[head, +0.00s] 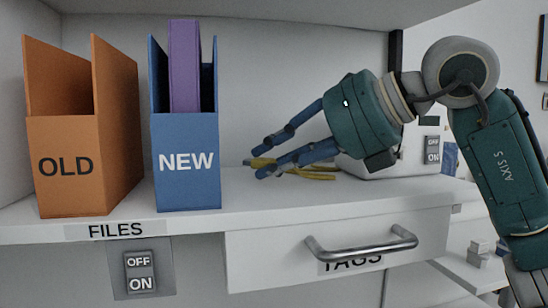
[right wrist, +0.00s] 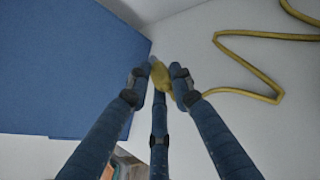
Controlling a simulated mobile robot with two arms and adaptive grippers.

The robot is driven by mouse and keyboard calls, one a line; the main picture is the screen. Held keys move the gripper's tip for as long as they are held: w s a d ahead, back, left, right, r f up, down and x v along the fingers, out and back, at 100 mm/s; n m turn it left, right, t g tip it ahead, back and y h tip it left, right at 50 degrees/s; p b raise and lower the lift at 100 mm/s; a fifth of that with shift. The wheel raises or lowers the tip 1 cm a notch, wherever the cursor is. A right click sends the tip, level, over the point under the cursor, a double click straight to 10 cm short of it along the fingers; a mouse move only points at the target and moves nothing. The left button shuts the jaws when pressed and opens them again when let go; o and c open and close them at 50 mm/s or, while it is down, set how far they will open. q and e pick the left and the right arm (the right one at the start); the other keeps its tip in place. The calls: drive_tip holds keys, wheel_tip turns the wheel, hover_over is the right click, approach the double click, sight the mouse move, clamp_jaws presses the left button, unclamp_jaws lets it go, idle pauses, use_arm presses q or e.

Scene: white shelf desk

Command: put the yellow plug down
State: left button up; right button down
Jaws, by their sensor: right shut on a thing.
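The yellow plug (right wrist: 161,76) is between the blue fingertips of my right gripper (right wrist: 159,78) in the right wrist view. In the head view my right gripper (head: 262,167) is low over the white shelf, right of the blue file box, and shut on the plug (head: 261,162). The fingers partly hide the plug, and I cannot tell whether it touches the shelf. A yellow cord (head: 315,173) lies on the shelf behind the fingers; it also shows bent in the right wrist view (right wrist: 245,88). My left gripper is not in view.
A blue file box (head: 186,185) marked NEW holds a purple file (head: 184,65), close left of my fingers. An orange box (head: 75,190) marked OLD stands further left. A white device (head: 395,155) with a switch is behind my gripper. A drawer (head: 270,255) is below.

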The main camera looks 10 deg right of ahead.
drive_tip(key=c, duration=1.5)
unclamp_jaws()
drive_tip(key=shift+f, duration=0.1)
drive_tip(key=shift+r+p, duration=0.4)
drive_tip(key=shift+r, duration=0.05)
drive_tip(key=b+v, duration=0.1)
drive_tip(key=v, duration=1)
drive_tip(key=shift+w+b, duration=0.1)
drive_tip(key=shift+b, duration=0.2)
drive_tip(key=shift+s+d+r, duration=0.35)
drive_tip(key=shift+s+d, duration=0.05)
drive_tip(key=shift+s, duration=0.05)
